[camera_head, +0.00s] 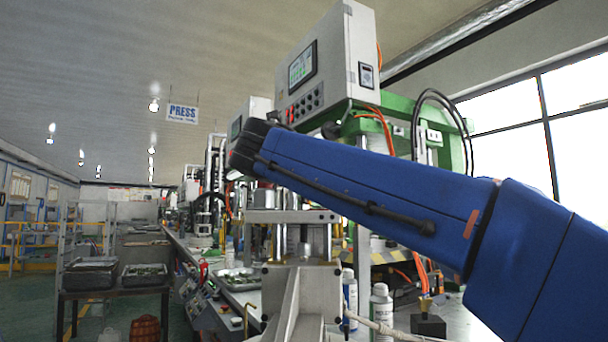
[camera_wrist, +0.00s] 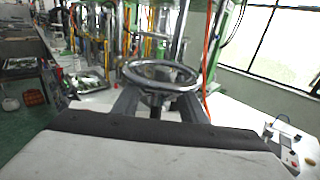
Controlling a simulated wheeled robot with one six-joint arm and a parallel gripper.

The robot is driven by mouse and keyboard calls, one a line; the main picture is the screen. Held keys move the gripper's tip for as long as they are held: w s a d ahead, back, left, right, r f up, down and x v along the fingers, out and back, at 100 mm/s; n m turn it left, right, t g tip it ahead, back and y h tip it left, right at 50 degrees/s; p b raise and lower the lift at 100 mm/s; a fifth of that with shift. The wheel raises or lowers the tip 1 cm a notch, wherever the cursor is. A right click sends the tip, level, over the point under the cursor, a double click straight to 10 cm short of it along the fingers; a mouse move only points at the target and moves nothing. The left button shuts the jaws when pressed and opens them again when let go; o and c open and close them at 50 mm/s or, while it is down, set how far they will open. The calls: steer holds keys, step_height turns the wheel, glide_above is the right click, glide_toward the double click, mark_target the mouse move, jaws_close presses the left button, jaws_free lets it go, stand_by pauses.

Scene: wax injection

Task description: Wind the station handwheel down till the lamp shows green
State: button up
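The handwheel (camera_wrist: 160,73), a shiny metal ring with a dark hub, is in the middle of the wrist view. My gripper (camera_wrist: 159,98) has two dark fingers, one on each side of the hub, with a gap between them. The wheel's rim shows above the fingers; I cannot tell whether they touch it. In the head view my blue arm reaches left across the press, and I cannot make out the handwheel or gripper there. Red lights (camera_head: 290,113) glow on the control box (camera_head: 335,58). I see no lamp that is clearly the station's, nor a green one.
White bottles (camera_head: 381,313) stand on the bench below my arm. Metal trays (camera_head: 90,274) of parts lie on a rack at the left. An orange hose (camera_wrist: 211,50) hangs just right of the wheel. A small device (camera_wrist: 288,146) lies on the white surface at the right.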

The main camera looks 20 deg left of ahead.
steer(key=shift+c, duration=0.4)
steer(key=c, duration=0.9)
steer(key=shift+o, duration=0.2)
steer(key=shift+n+y, duration=0.3)
steer(key=shift+y, duration=0.2)
steer(key=n+y, duration=0.2)
steer(key=y, duration=0.1)
steer(key=shift+d+g, duration=0.1)
steer(key=shift+g, duration=0.3)
steer(key=shift+n+g+y, duration=0.7)
steer(key=shift+n+y, duration=0.5)
steer(key=shift+y, duration=0.6)
steer(key=shift+n+g+y, duration=1.4)
steer(key=shift+n+y, duration=0.1)
steer(key=shift+y, duration=0.4)
